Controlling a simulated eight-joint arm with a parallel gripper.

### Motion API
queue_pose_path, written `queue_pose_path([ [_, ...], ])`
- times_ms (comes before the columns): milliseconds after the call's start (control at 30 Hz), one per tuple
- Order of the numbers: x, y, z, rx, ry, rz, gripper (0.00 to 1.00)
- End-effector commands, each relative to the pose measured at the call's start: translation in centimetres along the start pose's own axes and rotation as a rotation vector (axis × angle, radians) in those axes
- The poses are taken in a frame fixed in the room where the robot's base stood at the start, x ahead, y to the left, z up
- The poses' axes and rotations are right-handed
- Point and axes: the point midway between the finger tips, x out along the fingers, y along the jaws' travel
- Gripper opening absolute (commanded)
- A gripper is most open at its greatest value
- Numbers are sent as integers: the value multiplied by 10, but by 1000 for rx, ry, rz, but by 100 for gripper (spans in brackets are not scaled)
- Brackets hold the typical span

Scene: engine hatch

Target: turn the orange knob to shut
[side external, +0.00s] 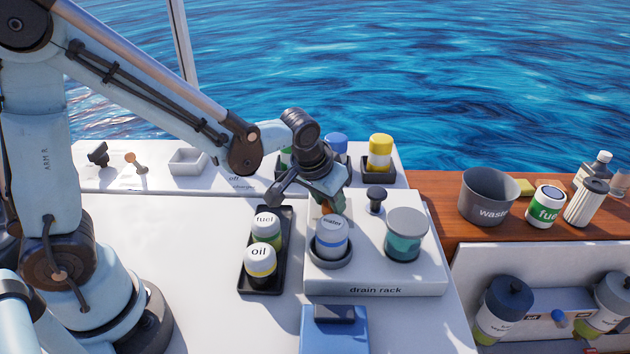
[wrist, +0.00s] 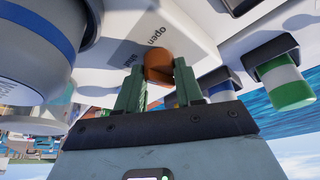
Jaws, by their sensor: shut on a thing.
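The orange knob (wrist: 158,64) sits between my gripper's two green fingers in the wrist view, on a white face lettered "open" and "shut". In the side view only a small orange part (side external: 325,208) shows below my gripper (side external: 329,203), on the drain rack (side external: 375,280) behind the water bottle. My gripper is shut on the knob. The fingers hide its sides, and I cannot tell which word it points to.
The water bottle (side external: 332,240) stands in a round holder close in front of my gripper. The fuel and oil bottles (side external: 261,262) sit in a black tray to the left. White deck farther left is clear.

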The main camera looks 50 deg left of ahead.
Motion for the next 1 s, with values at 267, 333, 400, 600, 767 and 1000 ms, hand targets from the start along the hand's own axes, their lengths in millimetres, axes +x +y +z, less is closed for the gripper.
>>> queue_pose_path([
  [267,0,3,0,-239,-2,-99,6],
  [333,1,3,0,-297,-3,-123,6],
  [400,1,3,-1,-353,-2,-146,6],
  [600,1,4,-1,-489,-3,-202,6],
  [767,1,4,-1,-566,-3,-234,6],
  [1000,1,4,-1,-631,-4,-260,6],
])
